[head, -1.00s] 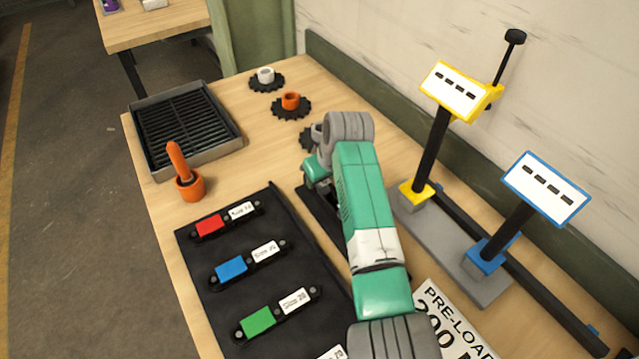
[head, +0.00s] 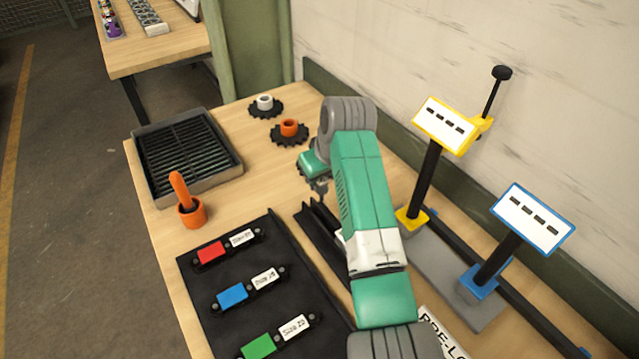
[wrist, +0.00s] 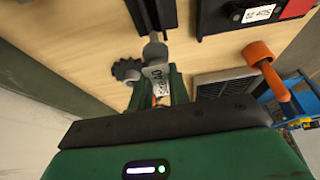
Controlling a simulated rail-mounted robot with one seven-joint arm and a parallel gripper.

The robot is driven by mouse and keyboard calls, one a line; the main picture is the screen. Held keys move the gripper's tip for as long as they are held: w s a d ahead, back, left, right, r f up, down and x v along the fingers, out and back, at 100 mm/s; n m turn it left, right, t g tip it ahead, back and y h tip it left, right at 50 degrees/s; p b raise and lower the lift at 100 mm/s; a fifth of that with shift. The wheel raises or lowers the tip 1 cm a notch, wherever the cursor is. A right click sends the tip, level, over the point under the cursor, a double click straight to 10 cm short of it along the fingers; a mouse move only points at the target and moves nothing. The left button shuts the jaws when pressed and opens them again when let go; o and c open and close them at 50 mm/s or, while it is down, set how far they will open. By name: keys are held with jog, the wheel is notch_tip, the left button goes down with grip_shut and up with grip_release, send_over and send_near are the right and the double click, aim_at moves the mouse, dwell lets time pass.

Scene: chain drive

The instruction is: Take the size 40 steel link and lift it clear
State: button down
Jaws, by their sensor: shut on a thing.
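In the wrist view, my gripper (wrist: 160,92) is shut on a link (wrist: 157,73) with a white label. The label is turned and appears to read 40; a grey rounded end shows past the fingers. The link's lower part is hidden between the fingers. Its height above the table is hard to tell. In the head view, my gripper (head: 318,186) is over the table near the far end of a dark rail (head: 322,240). The held link cannot be made out there.
A black mat (head: 240,300) holds red, blue and green labelled links. Yellow (head: 445,125) and blue (head: 515,220) display stands are at the right.

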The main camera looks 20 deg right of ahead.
jog(key=shift+r, duration=0.2)
notch_tip(320, 180, up, 10)
jog(key=p, duration=1)
jog(key=shift+f, duration=0.1)
jog(key=s+a+f, duration=0.4)
jog(key=a+f, duration=0.1)
jog(key=a, duration=0.2)
jog(key=s+a+f, duration=0.4)
jog(key=s+a, duration=0.1)
jog(key=a, duration=0.1)
jog(key=s+a+f+m, duration=0.2)
jog(key=s+a, duration=0.6)
jog(key=s, duration=0.5)
notch_tip(320, 180, up, 16)
jog(key=s+p, duration=0.1)
jog(key=p, duration=2.5)
jog(key=shift+s+d+h, duration=0.15)
jog(key=shift+s+h, duration=0.25)
